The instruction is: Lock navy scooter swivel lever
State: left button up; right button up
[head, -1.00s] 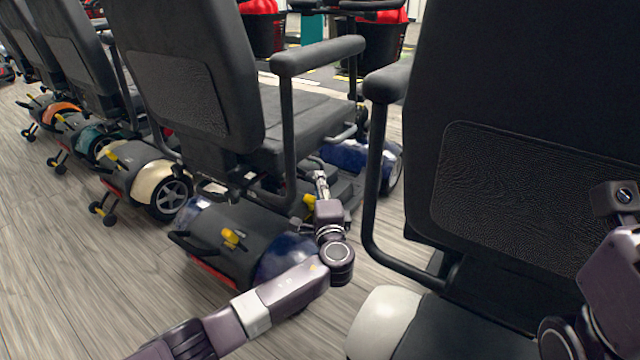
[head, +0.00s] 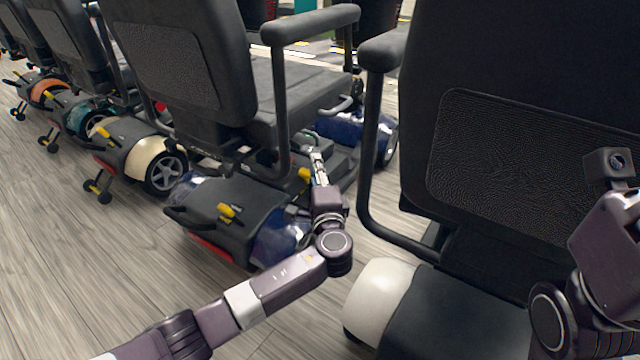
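The navy scooter (head: 273,247) stands in the middle, seen from behind, with a black seat (head: 300,100) and armrests. A yellow lever (head: 228,211) shows on its rear cover. Another yellow part (head: 304,174) shows under the seat's right side, just left of my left gripper. My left gripper (head: 316,158) reaches in under the seat beside the armrest post, pointing away from me. Its fingers are small here and I cannot tell whether they are open or touching anything. My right arm (head: 605,240) is at the right edge; its gripper fingers are not visible.
A white scooter (head: 380,290) with a large black seat back (head: 520,120) stands close on the right. Cream (head: 140,150), teal (head: 85,115) and orange (head: 45,88) scooters line up to the left. Wood-look floor (head: 80,260) is clear at the lower left.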

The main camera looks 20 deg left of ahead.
pick_arm(q)
jog(key=v, duration=0.8)
